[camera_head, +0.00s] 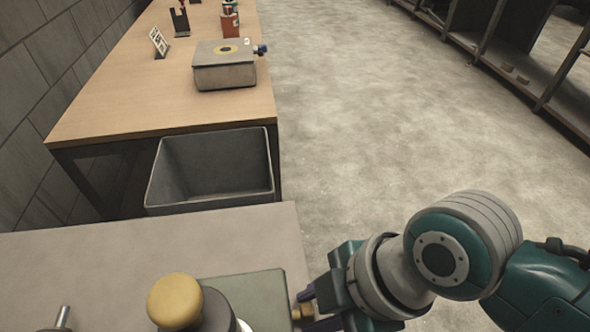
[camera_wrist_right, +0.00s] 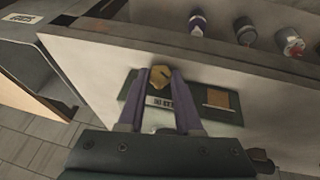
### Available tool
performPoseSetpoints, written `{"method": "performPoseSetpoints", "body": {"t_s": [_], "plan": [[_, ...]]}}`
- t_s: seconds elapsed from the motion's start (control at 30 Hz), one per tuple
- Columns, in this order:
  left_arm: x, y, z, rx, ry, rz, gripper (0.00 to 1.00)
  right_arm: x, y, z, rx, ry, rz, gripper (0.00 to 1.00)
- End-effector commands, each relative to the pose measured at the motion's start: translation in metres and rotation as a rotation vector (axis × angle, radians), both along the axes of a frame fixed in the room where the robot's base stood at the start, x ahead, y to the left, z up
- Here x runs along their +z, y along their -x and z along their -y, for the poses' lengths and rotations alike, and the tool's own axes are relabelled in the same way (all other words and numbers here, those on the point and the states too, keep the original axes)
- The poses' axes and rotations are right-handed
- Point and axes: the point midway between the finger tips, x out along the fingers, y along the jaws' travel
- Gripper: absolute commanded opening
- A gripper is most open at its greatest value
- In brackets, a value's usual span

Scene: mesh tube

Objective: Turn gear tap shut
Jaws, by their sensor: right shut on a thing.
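The gear tap (camera_head: 304,313) is a small brass-coloured piece on the right side of a grey-green box (camera_head: 255,290). In the right wrist view the tap shows as a yellow-brass knob (camera_wrist_right: 160,76) on a dark green housing with a white label. My right gripper (camera_head: 309,305) reaches in from the right at the bottom of the head view. Its two purple fingers (camera_wrist_right: 162,88) are shut on the tap, one on each side. The fingers partly hide the tap. My left gripper is not in view.
A yellow ball-shaped knob (camera_head: 175,301) stands on the near bench (camera_head: 120,255) in front of the box. An open grey bin (camera_head: 212,205) sits beyond the bench. A wooden table (camera_head: 130,100) bears a grey device (camera_head: 224,70). The floor to the right is clear.

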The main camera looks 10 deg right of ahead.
Motion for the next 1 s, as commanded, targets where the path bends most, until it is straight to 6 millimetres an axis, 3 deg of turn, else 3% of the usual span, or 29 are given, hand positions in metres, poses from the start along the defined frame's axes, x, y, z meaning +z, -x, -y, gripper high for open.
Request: {"method": "performPoseSetpoints", "body": {"t_s": [0.1,0.4,0.57,0.8,1.0], "plan": [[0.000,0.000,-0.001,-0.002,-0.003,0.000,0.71,0.000,0.000,0.000,0.000,0.000,0.000,0.00],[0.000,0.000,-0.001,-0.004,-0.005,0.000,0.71,0.000,-0.001,0.000,0.000,0.001,-0.011,0.00],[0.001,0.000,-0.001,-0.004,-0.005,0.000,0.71,0.000,-0.005,0.000,0.000,0.003,-0.114,0.00],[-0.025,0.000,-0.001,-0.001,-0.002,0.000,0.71,-0.007,-0.010,0.000,-0.001,0.002,-0.369,0.00],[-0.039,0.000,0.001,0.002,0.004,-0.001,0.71,-0.005,-0.011,0.000,-0.002,0.001,-0.485,0.00]]}}
